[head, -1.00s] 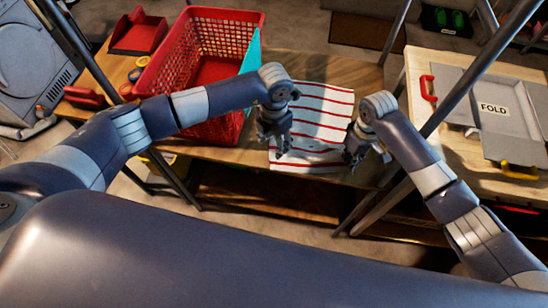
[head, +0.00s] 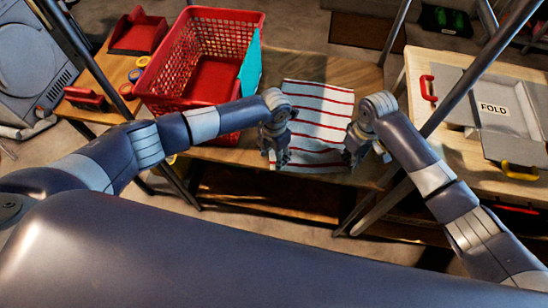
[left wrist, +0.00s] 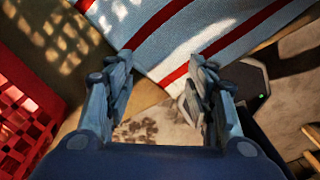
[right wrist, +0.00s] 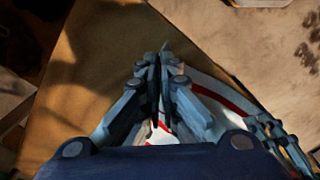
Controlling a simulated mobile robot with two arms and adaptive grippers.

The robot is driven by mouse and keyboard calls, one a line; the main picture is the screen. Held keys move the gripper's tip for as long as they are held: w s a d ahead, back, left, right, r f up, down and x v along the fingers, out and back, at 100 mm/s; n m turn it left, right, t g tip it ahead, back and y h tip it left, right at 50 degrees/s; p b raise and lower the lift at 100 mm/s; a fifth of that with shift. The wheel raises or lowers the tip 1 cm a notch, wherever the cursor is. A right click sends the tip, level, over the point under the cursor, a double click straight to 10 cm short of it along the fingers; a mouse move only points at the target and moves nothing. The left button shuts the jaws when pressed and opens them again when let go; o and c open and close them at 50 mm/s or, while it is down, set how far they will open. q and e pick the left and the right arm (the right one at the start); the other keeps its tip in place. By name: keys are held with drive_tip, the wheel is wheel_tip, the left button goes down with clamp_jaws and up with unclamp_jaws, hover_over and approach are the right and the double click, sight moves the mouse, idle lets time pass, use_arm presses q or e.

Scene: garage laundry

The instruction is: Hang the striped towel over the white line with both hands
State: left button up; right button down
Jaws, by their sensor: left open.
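The striped towel (head: 322,110), white with red stripes, lies flat on the wooden table, its front edge near the table's front edge. My left gripper (head: 277,155) is at the towel's front left corner. In the left wrist view, the left gripper (left wrist: 160,75) is open, with the towel's corner (left wrist: 172,80) between and beyond its fingers. My right gripper (head: 353,155) is at the front right corner. In the right wrist view, the right gripper (right wrist: 160,65) has its fingers together on the towel (right wrist: 215,90), and they hide the pinched part. I see no white line.
A red basket (head: 190,75) with a teal cloth (head: 250,65) stands left of the towel. Grey poles (head: 470,75) rise on both sides. At right, a table holds a grey folding board (head: 500,115) marked FOLD. The wooden table (head: 345,70) is clear behind the towel.

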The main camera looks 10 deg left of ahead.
use_arm(q)
drive_tip(key=shift+f, duration=0.1)
drive_tip(key=shift+c, duration=0.4)
clamp_jaws()
drive_tip(key=shift+a, duration=0.1)
drive_tip(key=shift+r, duration=2.55)
